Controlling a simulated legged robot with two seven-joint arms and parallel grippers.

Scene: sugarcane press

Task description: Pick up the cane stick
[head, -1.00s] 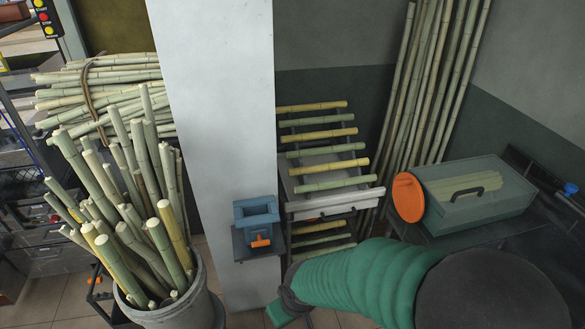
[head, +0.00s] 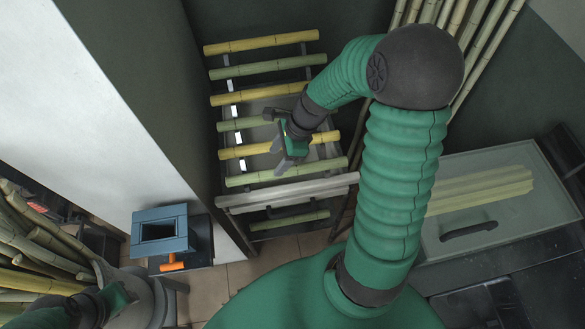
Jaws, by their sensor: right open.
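Several cane sticks, yellow and green, lie crosswise one below another on a sloping rack (head: 317,67). The top stick (head: 250,44) is yellow; the lowest on the slope (head: 265,176) is green. My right gripper (head: 281,158) is open over the lower part of the rack, in front of a yellow cane stick (head: 240,151). It covers part of that stick, and I cannot tell whether it touches it. No stick is visibly held. My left gripper (head: 120,298) is at the bottom left, beside the grey bucket; its jaws are unclear.
A white wall or pillar (head: 85,110) stands left of the rack. A blue box with an orange handle (head: 160,232) is at its foot. A grey bucket (head: 135,283) is at lower left. A clear-lidded case (head: 480,205) is at right; tall canes lean behind it.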

